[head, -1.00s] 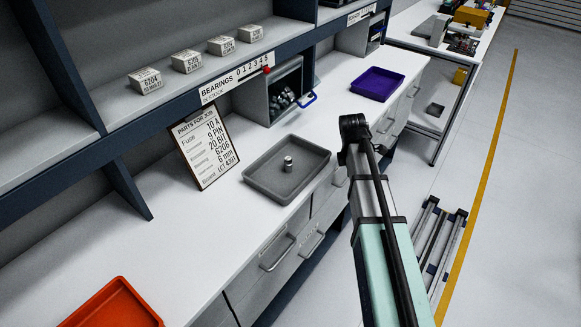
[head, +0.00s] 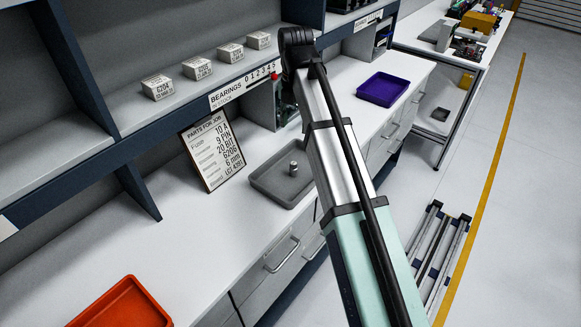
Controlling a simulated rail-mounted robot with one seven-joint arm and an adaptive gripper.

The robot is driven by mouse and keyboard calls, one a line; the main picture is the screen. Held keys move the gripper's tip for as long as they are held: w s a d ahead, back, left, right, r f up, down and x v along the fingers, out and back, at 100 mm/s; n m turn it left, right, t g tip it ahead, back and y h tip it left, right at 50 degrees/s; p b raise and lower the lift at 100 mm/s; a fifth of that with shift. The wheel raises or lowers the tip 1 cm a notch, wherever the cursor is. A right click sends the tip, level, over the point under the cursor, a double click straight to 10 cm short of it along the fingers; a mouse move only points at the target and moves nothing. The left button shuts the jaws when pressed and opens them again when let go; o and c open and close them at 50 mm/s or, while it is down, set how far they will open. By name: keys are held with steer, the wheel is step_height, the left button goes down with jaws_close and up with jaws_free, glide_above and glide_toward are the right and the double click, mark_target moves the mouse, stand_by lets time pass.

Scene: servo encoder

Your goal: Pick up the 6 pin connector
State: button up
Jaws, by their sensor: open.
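I cannot make out a 6 pin connector in the head view. My arm rises from the bottom right to a black joint high in the middle. My gripper does not show clearly; it is hidden behind the arm or out of view. A parts card (head: 212,157) leans on the bench back and seems to read "9 PIN" among its lines. A grey tray (head: 268,188) on the bench holds a small silver cylinder (head: 293,168).
An orange tray (head: 120,304) lies at the near left and a purple tray (head: 382,90) at the far right of the white bench (head: 150,245). Several bearing boxes (head: 198,68) line the shelf. My arm partly hides a grey bin (head: 262,105). Bench between card and orange tray is clear.

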mark_target(294, 163)
step_height(294, 163, down, 12)
steer(key=p, duration=0.2)
steer(key=shift+p, duration=0.4)
steer(key=shift+s+f+p, duration=0.1)
steer(key=shift+f+p, duration=0.95)
steer(key=shift+f, duration=1.5)
steer(key=shift+c, duration=0.3)
jaws_close()
